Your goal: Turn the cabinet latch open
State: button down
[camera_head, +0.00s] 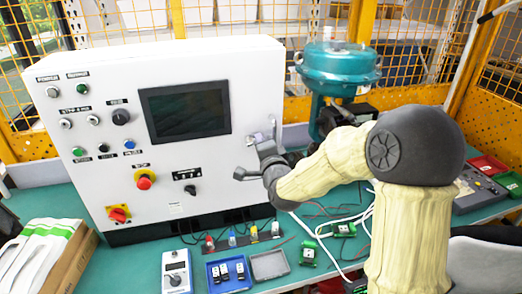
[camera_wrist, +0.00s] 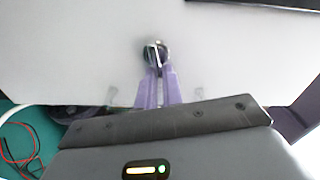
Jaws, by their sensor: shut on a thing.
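The white control cabinet (camera_head: 237,75) stands on the green bench, its panel facing me. The cabinet latch (camera_wrist: 155,52) is a small round dark-and-silver piece on the white panel in the wrist view. My gripper (camera_wrist: 157,75) has its two purple fingers close together with their tips at the latch, shut on it. In the head view my gripper (camera_head: 262,138) is at the right side of the cabinet front, and the latch is mostly hidden behind it. How far the latch is turned cannot be told.
A dark screen (camera_head: 186,111), a red-and-yellow stop button (camera_head: 145,181) and several knobs are on the cabinet. A teal valve actuator (camera_head: 337,68) stands behind my arm. A blue tray (camera_head: 229,273), a handheld meter (camera_head: 176,271) and loose cables lie in front on the bench.

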jog(key=shift+a+f+m+b, duration=0.1)
jog(key=shift+f+m+b, duration=0.2)
jog(key=shift+m, duration=0.35)
jog(key=shift+a+f+m+b, duration=0.1)
jog(key=shift+f+m+b, duration=0.1)
jog(key=shift+m+b, duration=0.35)
jog(key=shift+s, duration=0.1)
jog(key=c, duration=1.5)
grip_release()
jog(key=shift+a+r, duration=0.1)
jog(key=shift+a, duration=0.05)
jog(key=shift+c, duration=0.2)
jog(key=shift+d+r+m, duration=0.1)
jog(key=shift+d+m, duration=0.1)
jog(key=shift+m, duration=0.1)
jog(key=b+v, duration=0.7)
jog(key=v, duration=1)
